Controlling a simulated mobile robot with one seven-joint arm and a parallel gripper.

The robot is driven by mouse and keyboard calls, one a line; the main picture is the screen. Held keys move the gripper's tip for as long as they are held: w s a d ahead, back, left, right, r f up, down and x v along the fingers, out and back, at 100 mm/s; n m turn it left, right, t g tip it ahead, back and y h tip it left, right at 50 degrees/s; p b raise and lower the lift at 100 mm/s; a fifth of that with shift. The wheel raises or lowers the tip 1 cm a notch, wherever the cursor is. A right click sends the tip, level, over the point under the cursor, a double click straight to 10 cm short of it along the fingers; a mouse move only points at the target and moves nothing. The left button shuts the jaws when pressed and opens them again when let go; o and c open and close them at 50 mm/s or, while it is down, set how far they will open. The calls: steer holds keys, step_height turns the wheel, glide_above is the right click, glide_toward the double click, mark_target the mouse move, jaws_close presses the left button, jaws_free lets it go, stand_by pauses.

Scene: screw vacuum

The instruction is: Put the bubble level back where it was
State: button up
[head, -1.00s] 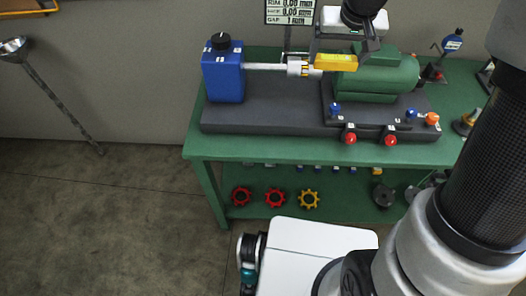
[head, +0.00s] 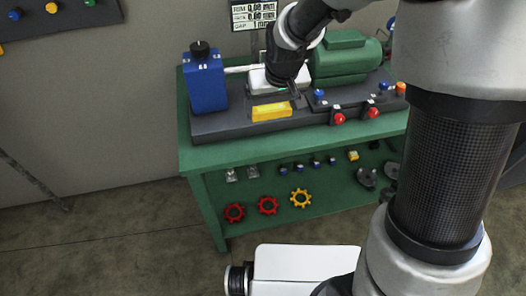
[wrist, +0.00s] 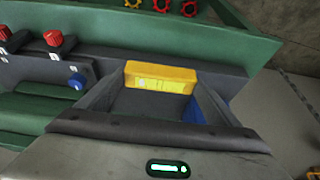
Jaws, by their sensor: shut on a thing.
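The yellow bubble level (head: 271,112) is in my gripper (head: 275,103), in front of the shaft and over the front part of the dark grey machine base (head: 225,124). I cannot tell whether it touches the base. In the wrist view the level (wrist: 160,80) lies across the tips of the two fingers of my gripper (wrist: 161,76), with its long side towards me. The fingers are shut on it. My wrist hides much of the shaft and coupling in the head view.
A blue block (head: 207,80) stands left on the base, a green motor (head: 345,58) right. Red knobs (head: 339,119) line the base's front right. The green bench (head: 200,160) has a shelf holding red gears (head: 268,205), a yellow gear (head: 301,198) and small parts.

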steer(key=shift+s+a+f, duration=0.3)
steer(key=shift+s+f, duration=0.05)
steer(key=shift+f, duration=0.2)
step_height(320, 180, down, 10)
steer(key=shift+r+b, duration=0.2)
steer(key=shift+b, duration=0.9)
steer(key=shift+f, duration=0.25)
steer(key=o, duration=1.1)
steer(key=shift+r, duration=0.1)
